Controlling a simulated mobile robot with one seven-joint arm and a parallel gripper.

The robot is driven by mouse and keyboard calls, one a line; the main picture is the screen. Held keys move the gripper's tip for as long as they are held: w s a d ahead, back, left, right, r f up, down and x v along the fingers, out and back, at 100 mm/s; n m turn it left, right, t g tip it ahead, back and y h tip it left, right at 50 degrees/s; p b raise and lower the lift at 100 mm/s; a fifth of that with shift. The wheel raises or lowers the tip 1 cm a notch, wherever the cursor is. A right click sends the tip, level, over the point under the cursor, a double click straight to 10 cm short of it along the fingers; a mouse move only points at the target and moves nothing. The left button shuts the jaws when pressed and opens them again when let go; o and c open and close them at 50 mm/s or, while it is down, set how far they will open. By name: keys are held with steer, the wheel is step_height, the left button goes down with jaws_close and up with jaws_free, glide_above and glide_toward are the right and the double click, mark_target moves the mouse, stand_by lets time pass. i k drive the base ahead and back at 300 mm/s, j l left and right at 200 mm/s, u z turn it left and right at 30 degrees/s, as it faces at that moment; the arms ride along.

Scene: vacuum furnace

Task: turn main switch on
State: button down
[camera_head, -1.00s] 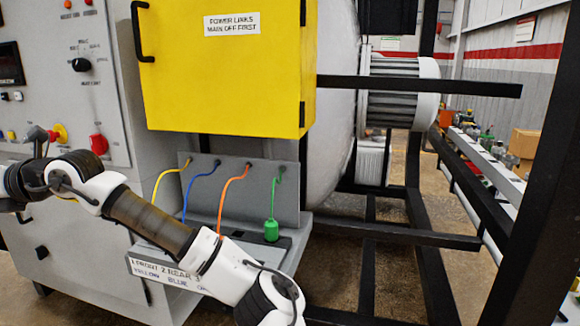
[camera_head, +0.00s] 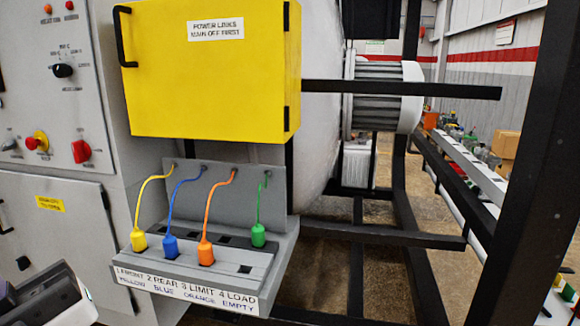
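A red rotary switch (camera_head: 81,151) sits low on the right side of the grey control panel (camera_head: 40,100); I take it to be the main switch. Its exact handle angle is too small to read. To its left is a red mushroom button (camera_head: 37,142) on a yellow base. A black and white part of my arm shows in the bottom left corner, below the panel and clear of the switch. It is cut off by the frame edge, and I cannot make out clear fingertips or anything held. Nothing touches the red switch.
A yellow box (camera_head: 205,75) labelled "POWER LINKS MAIN OFF FIRST" stands right of the panel. Below it, yellow, blue, orange and green cables end in plugs on a grey ledge (camera_head: 265,262). Black frame bars (camera_head: 400,88) reach across the right.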

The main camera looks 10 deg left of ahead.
mark_target(82, 151)
steer(key=u, duration=1.45)
steer(key=i+j+u, duration=0.15)
steer(key=i, duration=0.3)
steer(key=i+j+u, duration=0.1)
steer(key=i+j, duration=0.25)
steer(key=i, duration=0.05)
